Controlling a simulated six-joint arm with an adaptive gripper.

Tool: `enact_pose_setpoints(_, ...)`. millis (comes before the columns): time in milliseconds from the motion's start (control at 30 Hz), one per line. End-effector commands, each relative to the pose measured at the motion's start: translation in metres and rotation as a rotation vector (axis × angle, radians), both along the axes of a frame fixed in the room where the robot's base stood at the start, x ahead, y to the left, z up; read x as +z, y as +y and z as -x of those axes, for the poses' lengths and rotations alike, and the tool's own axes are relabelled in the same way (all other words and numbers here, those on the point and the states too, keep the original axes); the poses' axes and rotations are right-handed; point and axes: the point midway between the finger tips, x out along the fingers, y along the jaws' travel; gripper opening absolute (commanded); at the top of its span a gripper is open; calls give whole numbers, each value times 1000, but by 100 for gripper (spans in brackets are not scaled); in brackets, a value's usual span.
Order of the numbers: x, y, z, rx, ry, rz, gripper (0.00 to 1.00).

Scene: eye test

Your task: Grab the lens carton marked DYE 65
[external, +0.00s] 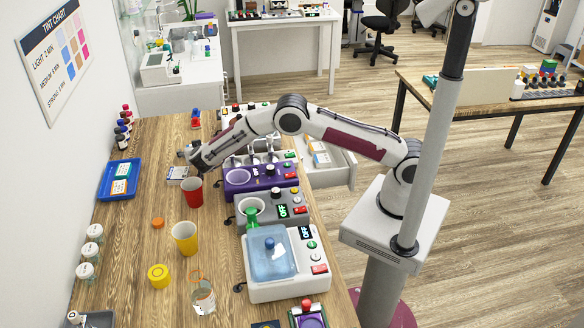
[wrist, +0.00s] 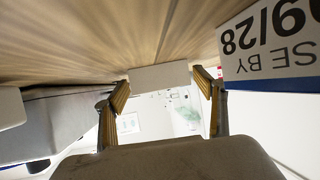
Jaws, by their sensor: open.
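My gripper (external: 184,154) is open, low over the wooden counter, just behind the red cup. A small whitish carton (external: 177,174) lies on the counter close to its fingers; I cannot read its marking. In the wrist view, my open fingers (wrist: 160,80) stand either side of a plain pale block face (wrist: 160,76), and I cannot tell whether they touch it. A white label (wrist: 268,42) with upside-down "SE BY" and "09/28" and a blue edge is close at right. No DYE 65 marking is readable.
A red cup (external: 193,192) stands right beside the carton, with a yellow cup (external: 185,238) nearer the camera. Purple and white machines (external: 240,180) line the counter's right side. An open drawer (external: 340,172) holds more cartons. Bottles and jars line the wall.

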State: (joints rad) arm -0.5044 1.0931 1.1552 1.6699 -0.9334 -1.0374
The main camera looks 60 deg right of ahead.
Motion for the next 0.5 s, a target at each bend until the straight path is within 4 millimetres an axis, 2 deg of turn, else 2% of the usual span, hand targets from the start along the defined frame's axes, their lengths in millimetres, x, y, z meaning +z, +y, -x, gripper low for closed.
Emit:
enact_pose_setpoints(33,0,0,0,0,0,0,71)
enact_pose_setpoints(200,0,0,0,0,0,0,27)
enact_pose_setpoints(500,0,0,0,0,0,0,25)
